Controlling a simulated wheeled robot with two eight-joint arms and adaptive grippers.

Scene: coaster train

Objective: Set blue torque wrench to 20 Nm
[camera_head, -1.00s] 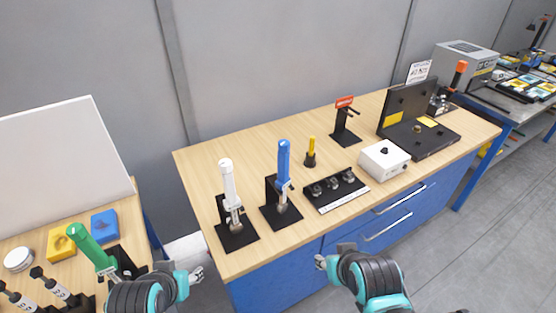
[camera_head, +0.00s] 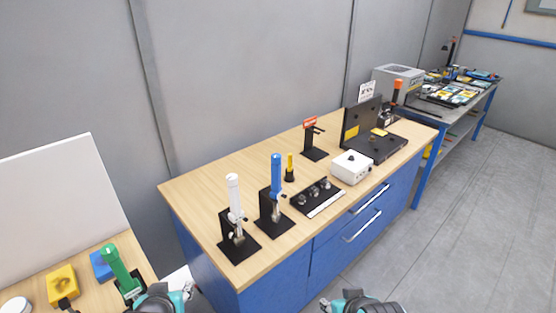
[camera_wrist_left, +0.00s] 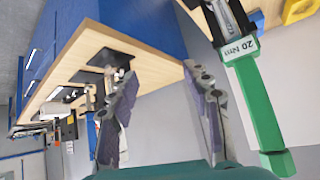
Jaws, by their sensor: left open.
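The blue torque wrench (camera_head: 276,175) stands upright in a black stand on the wooden workbench (camera_head: 182,192); its setting is too small to read. A white wrench (camera_head: 233,195) stands to its left. A green wrench (camera_head: 117,267) stands tilted on the left table; in the left wrist view the green wrench (camera_wrist_left: 262,105) bears a "20 Nm" label. My left gripper (camera_head: 188,292) is open and empty, between the two tables and beside the green wrench. My right gripper (camera_head: 325,304) is at the bottom edge, in front of the bench; its jaws are unclear.
A small yellow-handled tool (camera_head: 290,168), a black socket rack (camera_head: 317,198), a white box with a knob (camera_head: 352,166) and a red-topped stand (camera_head: 314,140) are on the bench. A black tester (camera_head: 375,145) is farther right. Grey floor (camera_head: 450,220) is clear at right.

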